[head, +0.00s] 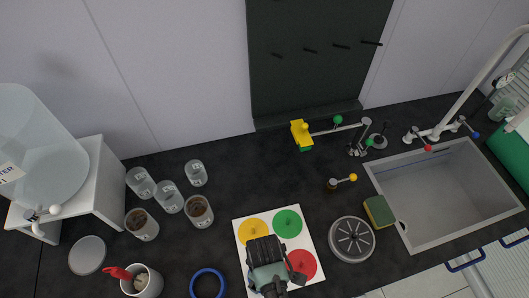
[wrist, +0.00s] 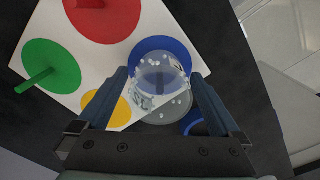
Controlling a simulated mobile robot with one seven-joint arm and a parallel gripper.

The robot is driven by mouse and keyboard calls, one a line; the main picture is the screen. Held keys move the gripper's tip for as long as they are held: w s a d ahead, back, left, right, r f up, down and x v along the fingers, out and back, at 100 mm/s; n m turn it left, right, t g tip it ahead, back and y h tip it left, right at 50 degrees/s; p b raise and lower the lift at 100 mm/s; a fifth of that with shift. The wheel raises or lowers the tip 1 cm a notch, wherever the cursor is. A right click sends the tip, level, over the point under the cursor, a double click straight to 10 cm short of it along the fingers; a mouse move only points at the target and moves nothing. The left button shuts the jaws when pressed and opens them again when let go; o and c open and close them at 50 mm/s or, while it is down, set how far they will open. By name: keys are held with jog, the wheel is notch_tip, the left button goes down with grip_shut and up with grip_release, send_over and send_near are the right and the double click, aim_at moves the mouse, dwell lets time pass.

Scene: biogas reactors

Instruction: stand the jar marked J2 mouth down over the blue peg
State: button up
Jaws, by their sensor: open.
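A clear jar (wrist: 163,84) with droplets on its wall is between my fingers in the wrist view, over the blue disc (wrist: 176,45) of the white board (wrist: 118,54). A mark shows on its lower left side, but I cannot read it surely. It looks mouth down, though I cannot be certain. The blue peg is not clearly seen; the jar covers that part of the disc. My gripper (wrist: 159,77) is open, one finger on each side of the jar. In the head view my gripper (head: 268,284) hides the jar and most of the blue disc.
The board also has yellow (head: 254,230), green (head: 287,223) and red (head: 301,264) discs with pegs. Several jars stand at left, including two with brown contents (head: 199,211). A blue ring (head: 207,284), a grey round drain-like dish (head: 352,239) and a sponge (head: 379,211) lie around the board.

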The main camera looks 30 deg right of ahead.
notch_tip(320, 180, up, 13)
jog(key=shift+b, duration=0.45)
dwell(0.5)
